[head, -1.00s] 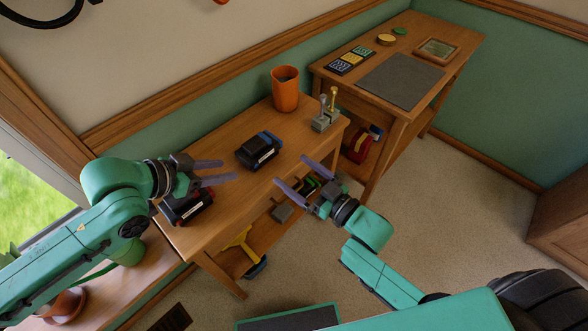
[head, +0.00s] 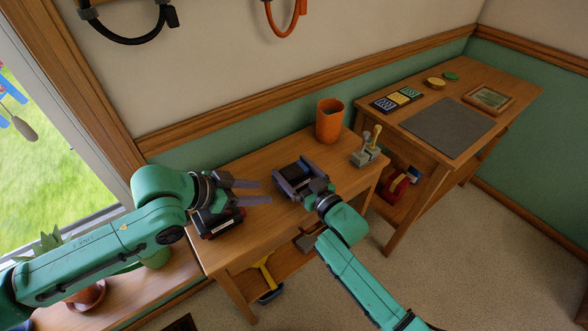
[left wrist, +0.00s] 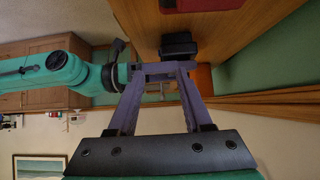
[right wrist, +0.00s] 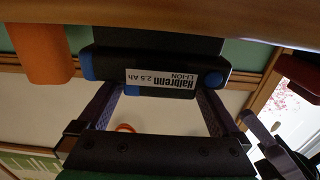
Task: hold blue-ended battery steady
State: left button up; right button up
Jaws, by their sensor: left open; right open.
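The blue-ended battery (head: 296,168) is a dark block lying on the wooden worktable (head: 262,223). In the right wrist view the battery (right wrist: 160,62) shows a white "Halbrenn 2.5 Ah" label and blue ends. My right gripper (head: 298,180) is open, with its two fingers on either side of the battery; whether they touch it I cannot tell. My left gripper (head: 255,192) is open and empty, to the left of the battery and beside a dark red-trimmed block (head: 216,224). In the left wrist view its fingers point towards the right gripper and a dark block (left wrist: 178,45).
An orange cup (head: 330,121) and a grey holder with levers (head: 366,154) stand at the back right of the worktable. A second table (head: 520,88) with a grey mat (head: 446,126) stands further right. A window sill with potted plants is at the left.

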pick_arm(q)
jog(key=shift+c, duration=0.3)
pick_arm(e)
grip_shut()
pick_arm(q)
grip_shut()
dwell(1.1)
